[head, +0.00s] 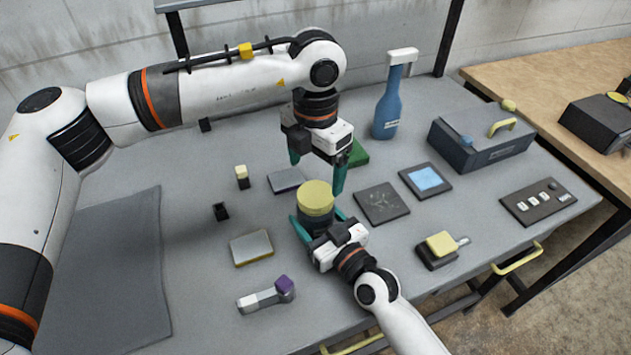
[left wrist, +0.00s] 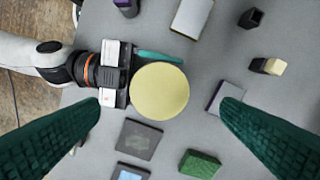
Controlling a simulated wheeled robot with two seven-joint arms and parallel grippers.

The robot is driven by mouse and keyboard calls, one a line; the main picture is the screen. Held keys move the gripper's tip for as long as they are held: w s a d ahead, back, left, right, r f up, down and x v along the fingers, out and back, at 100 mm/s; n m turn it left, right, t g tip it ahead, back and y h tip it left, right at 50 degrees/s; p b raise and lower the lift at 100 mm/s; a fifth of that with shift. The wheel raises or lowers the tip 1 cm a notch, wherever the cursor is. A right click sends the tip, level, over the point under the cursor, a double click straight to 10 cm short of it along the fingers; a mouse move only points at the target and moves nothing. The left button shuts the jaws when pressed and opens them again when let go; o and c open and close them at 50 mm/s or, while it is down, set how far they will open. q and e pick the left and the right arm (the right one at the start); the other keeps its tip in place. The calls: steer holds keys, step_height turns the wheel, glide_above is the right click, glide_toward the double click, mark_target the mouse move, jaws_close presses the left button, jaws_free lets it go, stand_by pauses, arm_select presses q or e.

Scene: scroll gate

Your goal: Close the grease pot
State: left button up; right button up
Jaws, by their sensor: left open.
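The grease pot (head: 316,222) is a dark round pot standing upright on the grey table, with a wide pale yellow lid (head: 316,196) on top. I cannot tell how tightly the lid sits. My left gripper (head: 316,176) is open and empty, pointing down above the lid. In the left wrist view the round lid (left wrist: 159,90) lies between its two green fingers, apart from both. My right gripper (head: 320,222) comes from the front right with its green fingers on either side of the pot body, holding it. The lid hides much of the pot in the left wrist view.
A blue bottle (head: 387,108) and a dark toolbox (head: 480,138) stand at the back right. Flat dark plates (head: 382,203) lie right of the pot. A green block (head: 358,153) is behind my left gripper. A grey-yellow block (head: 251,247) and small blocks lie left.

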arm_select(q)
step_height(320, 180, up, 6)
stand_by(0.4)
arm_select(e)
steer(key=o, duration=2)
steer(key=shift+c, duration=0.2)
steer(key=b+v, duration=0.1)
steer(key=v, duration=1.1)
arm_select(q)
steer(key=shift+f, duration=0.75)
